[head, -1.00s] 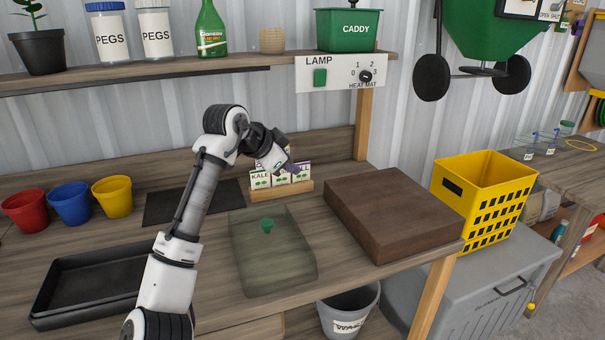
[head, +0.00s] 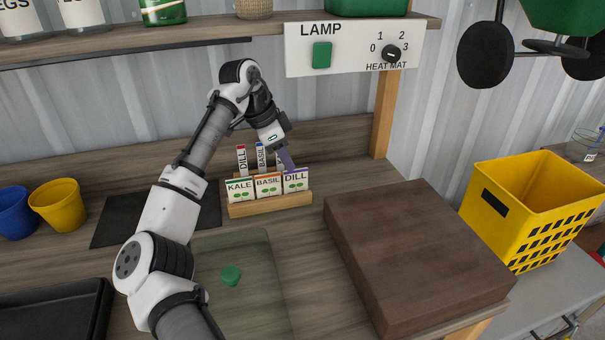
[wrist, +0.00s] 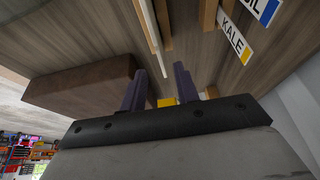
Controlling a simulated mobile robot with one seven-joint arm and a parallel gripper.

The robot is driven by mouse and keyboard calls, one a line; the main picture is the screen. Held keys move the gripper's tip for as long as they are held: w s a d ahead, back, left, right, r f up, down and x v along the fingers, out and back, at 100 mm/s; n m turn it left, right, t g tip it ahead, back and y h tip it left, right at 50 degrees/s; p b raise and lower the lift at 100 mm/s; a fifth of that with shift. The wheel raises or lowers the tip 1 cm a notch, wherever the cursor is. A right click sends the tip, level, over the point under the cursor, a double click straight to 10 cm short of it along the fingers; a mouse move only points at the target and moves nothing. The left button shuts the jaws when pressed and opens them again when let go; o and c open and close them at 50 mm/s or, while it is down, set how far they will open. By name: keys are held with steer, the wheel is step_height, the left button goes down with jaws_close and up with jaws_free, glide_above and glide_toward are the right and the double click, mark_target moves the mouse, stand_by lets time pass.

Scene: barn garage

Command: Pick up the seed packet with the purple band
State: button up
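A wooden holder (head: 270,208) on the bench bears upright white packets: kale (head: 239,190), basil (head: 268,185) and dill (head: 295,183) in front. Behind them stand narrow tags, dill (head: 242,161) with red and basil (head: 261,158) with blue. I cannot make out a purple band; my purple fingers cover the area above the front dill packet. My gripper (head: 289,166) points down there. In the wrist view its fingers (wrist: 160,68) are apart, with a thin white edge (wrist: 153,40) between them. I cannot tell whether they touch it.
A brown block (head: 410,250) stands right of the holder. A dark mat (head: 125,220) lies left. The lamp panel (head: 352,50) hangs above. A yellow crate (head: 500,218) is far right.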

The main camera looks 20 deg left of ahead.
mark_target(298, 175)
steer(key=shift+w+p+x, duration=0.2)
steer(key=shift+p+x, duration=0.95)
steer(key=shift+x, duration=2.5)
steer(key=shift+d+r, duration=0.15)
steer(key=shift+d, duration=0.05)
jaws_close()
